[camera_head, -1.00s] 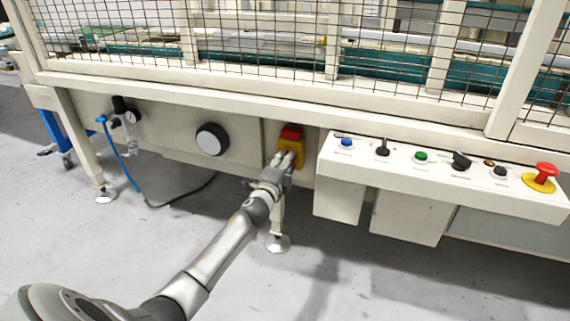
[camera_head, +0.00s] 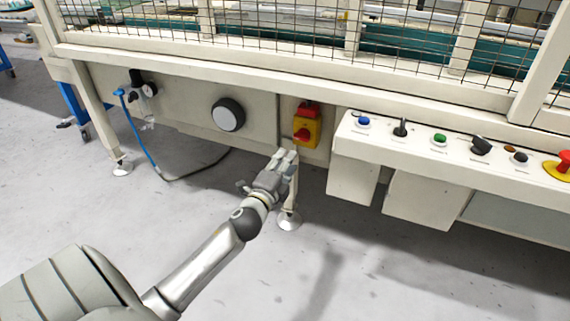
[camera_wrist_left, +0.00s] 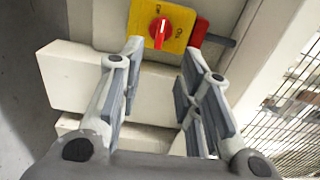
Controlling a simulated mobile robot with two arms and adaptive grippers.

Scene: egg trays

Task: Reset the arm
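My left gripper (camera_head: 286,156) is in front of the machine, just below a yellow switch plate (camera_head: 313,133) with a red rotary knob (camera_head: 303,134). In the left wrist view my left gripper (camera_wrist_left: 163,68) has its fingers apart with nothing between them. The red knob (camera_wrist_left: 159,31) on the yellow plate (camera_wrist_left: 182,22) lies ahead, beyond the fingertips and apart from them. The right gripper does not show in either view.
A control panel (camera_head: 420,160) with buttons, dark selector switches and a red emergency stop (camera_head: 563,163) juts out at the right. The grey floor (camera_head: 330,270) in front is clear.

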